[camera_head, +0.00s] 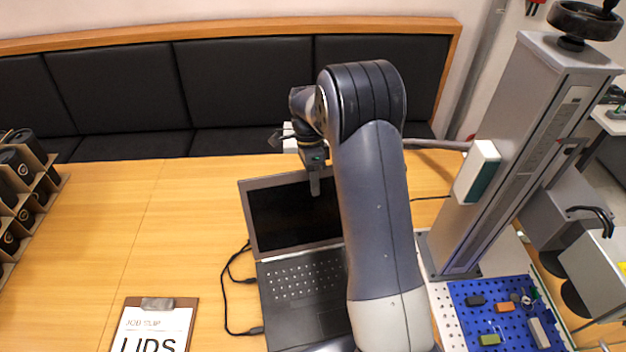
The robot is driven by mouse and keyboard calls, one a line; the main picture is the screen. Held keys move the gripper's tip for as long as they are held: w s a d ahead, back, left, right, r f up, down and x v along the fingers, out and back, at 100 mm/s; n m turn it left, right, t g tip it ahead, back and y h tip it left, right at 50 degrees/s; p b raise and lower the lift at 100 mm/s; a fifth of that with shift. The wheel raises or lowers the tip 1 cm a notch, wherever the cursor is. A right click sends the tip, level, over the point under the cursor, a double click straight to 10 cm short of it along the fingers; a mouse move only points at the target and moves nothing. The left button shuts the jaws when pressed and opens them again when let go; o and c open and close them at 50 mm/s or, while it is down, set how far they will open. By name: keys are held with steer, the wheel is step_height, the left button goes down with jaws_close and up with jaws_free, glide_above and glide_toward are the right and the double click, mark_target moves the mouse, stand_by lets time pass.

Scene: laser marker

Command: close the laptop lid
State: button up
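The laptop (287,311) sits on the wooden table with its keyboard half towards me. Its lid (277,214) is open and leans back, with a dark screen. My arm covers the right part of the laptop. My gripper (315,188) points down in front of the upper part of the screen, near the lid's top edge. I cannot tell whether it touches the lid. Its fingers look close together as one narrow shape, and whether they are open or shut is unclear.
A clipboard (155,328) lies left of the laptop, with a black cable (228,300) between them. The laser marker column (520,150) and a blue pegboard plate (470,290) with small parts stand at right. A rack of dark cylinders (22,190) is far left. The table's left middle is clear.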

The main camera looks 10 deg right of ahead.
steer(key=shift+c, duration=0.3)
jaws_close()
stand_by(0.4)
